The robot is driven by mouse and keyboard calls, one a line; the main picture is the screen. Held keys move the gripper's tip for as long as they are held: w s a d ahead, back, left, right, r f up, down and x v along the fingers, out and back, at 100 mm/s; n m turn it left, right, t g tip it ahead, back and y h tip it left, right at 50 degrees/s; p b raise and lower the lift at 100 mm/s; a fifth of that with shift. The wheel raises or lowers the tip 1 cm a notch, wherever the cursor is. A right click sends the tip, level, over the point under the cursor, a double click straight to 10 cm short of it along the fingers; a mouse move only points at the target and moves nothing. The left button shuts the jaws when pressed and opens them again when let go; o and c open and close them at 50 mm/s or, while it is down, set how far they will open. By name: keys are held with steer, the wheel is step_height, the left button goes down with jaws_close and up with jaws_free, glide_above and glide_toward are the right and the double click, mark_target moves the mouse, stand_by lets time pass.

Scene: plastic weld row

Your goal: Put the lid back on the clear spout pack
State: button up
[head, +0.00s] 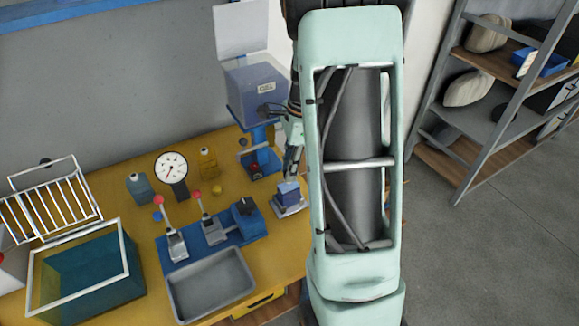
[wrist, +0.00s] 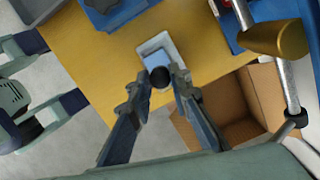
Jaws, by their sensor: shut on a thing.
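My gripper (wrist: 160,82) is shut on a small dark round piece (wrist: 160,76), which looks like a lid. It holds the piece over a small blue block-shaped pack (wrist: 153,57) in a pale tray (wrist: 145,48). In the head view my gripper (head: 290,172) points down just above the pack (head: 288,192). I cannot tell whether the dark piece touches the pack. The fingers and the dark piece hide part of the pack's top, and no spout can be made out.
A teal bottle (head: 138,189), a yellow bottle (head: 208,164) and a dial gauge (head: 173,172) stand at the back. A lever press (head: 212,232), a metal tray (head: 212,287) and a glass tank (head: 85,273) are to the left. The pack stands near the table's right edge.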

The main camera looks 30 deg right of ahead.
steer(key=o, duration=0.7)
steer(key=shift+o, duration=0.8)
steer(key=o, duration=0.4)
steer(key=shift+r, duration=0.15)
steer(key=shift+r+p, duration=3.05)
steer(key=shift+r, duration=0.35)
